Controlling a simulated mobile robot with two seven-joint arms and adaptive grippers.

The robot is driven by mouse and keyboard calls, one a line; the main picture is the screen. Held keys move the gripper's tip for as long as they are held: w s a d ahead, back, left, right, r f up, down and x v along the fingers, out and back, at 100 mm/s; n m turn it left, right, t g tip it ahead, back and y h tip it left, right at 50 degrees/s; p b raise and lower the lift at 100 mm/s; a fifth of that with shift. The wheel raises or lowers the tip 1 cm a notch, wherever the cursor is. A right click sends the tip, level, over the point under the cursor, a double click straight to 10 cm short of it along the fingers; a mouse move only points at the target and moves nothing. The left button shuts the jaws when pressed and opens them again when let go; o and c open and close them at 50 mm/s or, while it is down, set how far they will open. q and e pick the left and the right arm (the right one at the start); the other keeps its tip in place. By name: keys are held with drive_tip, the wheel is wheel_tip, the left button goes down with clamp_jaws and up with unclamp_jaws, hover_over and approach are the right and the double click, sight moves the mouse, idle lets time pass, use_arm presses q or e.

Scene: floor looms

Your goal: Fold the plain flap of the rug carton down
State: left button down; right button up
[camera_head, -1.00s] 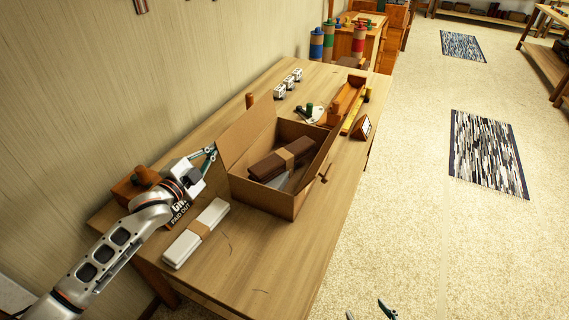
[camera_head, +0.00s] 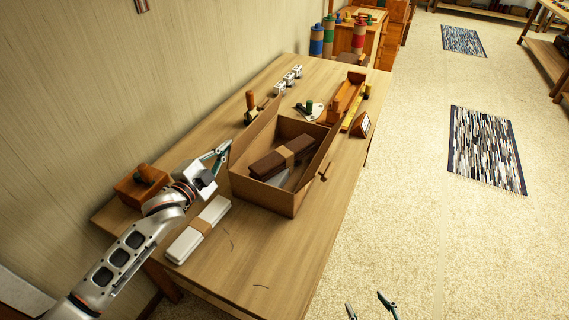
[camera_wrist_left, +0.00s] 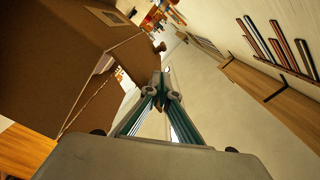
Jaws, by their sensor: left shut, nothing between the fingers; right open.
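The open rug carton (camera_head: 265,197) stands on the workbench with a dark brown bundle (camera_head: 268,165) in a tan band inside. Its left flap (camera_head: 256,132), with no peg visible, stands close to upright along the wall side. The opposite flap (camera_head: 320,152) also stands up and has a small peg (camera_head: 323,177). My left gripper (camera_head: 227,147) is shut and empty at the left flap's near end, on its outer side; I cannot tell whether they touch. In the left wrist view its fingertips (camera_wrist_left: 161,78) are right of the brown cardboard (camera_wrist_left: 45,65). My right gripper (camera_head: 370,303) is open over the floor.
A white banded bundle (camera_head: 185,245) lies in front of the carton. A wooden block with a knob (camera_head: 140,182) sits by the wall. A stamp (camera_head: 251,105), white cubes (camera_head: 288,80) and a wooden tray (camera_head: 345,95) lie beyond. The bench's near right part is clear.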

sight(235, 153)
use_arm(q)
drive_tip(key=shift+s+d+f+p, duration=0.1)
drive_tip(key=shift+s+d+p, duration=0.2)
drive_tip(key=shift+d, duration=0.45)
drive_tip(key=shift+s+d+f+p, duration=0.1)
drive_tip(key=shift+s+d, duration=0.25)
drive_tip(key=shift+d, duration=0.35)
drive_tip(key=shift+f, duration=0.1)
drive_tip(key=shift+s+d+f+b, duration=0.25)
drive_tip(key=shift+d+f, duration=0.2)
drive_tip(key=shift+d, duration=0.15)
drive_tip(key=shift+s+d+f+b, duration=0.2)
drive_tip(key=shift+d+f, duration=0.25)
drive_tip(key=shift+d, duration=0.15)
drive_tip(key=shift+f, duration=0.1)
